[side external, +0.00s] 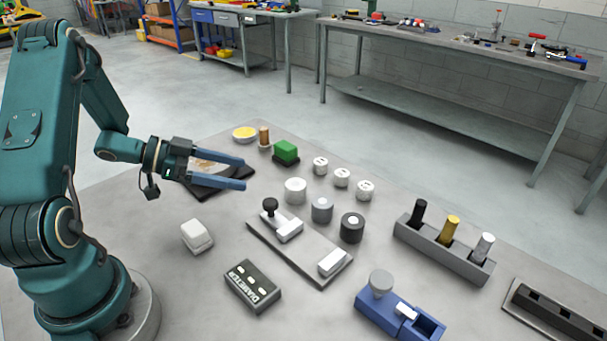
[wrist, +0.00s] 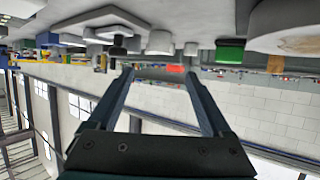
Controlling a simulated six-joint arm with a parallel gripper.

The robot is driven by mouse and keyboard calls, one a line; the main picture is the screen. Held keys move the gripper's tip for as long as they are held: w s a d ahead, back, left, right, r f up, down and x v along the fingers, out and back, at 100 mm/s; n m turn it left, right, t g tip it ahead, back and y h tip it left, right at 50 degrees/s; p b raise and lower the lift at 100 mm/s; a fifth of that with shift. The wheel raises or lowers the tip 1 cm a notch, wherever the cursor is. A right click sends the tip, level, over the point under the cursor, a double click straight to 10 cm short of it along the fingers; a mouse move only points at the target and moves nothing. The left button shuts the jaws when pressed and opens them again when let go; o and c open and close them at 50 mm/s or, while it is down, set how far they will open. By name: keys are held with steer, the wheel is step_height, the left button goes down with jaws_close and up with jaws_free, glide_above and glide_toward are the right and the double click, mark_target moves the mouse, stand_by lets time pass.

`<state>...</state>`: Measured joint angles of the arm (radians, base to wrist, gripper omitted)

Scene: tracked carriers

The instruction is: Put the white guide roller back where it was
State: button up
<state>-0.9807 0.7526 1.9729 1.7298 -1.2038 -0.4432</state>
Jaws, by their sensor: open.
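A short white cylinder (side external: 295,190) stands upright on the table, in a row with a grey cylinder (side external: 322,210) and a black cylinder (side external: 352,227). It looks most like the white guide roller, though no label confirms this. Several smaller white cylinders with dark marks (side external: 342,178) stand behind that row. My gripper (side external: 244,173) is open and empty, above the table to the left of and behind the white cylinder. The two fingers also show apart in the wrist view (wrist: 160,72), with nothing between them.
A grey rack (side external: 458,259) at right holds black, yellow and silver pegs. A clamp plate (side external: 300,250), a blue fixture (side external: 387,314), a black DIAMETER block (side external: 252,285) and a white block (side external: 197,236) stand in front. A green block (side external: 286,152) and yellow-topped dish (side external: 244,134) are behind.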

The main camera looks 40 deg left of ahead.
steer(key=w+a+r+n+y, duration=0.1)
steer(key=w+a+r+y, duration=0.2)
steer(key=w+r+y, duration=0.3)
step_height(320, 180, up, 5)
steer(key=s+n+y, duration=0.2)
steer(key=n+y, duration=0.1)
steer(key=y, duration=0.2)
steer(key=s+d+f+n+g+h, duration=0.1)
steer(key=s+d+g, duration=0.4)
steer(key=s+d, duration=1.1)
steer(key=s+n+h, duration=0.1)
steer(key=h, duration=0.1)
steer(key=shift+s+n+g+h, duration=0.2)
steer(key=shift+n+g+h, duration=0.1)
steer(key=shift+h, duration=0.1)
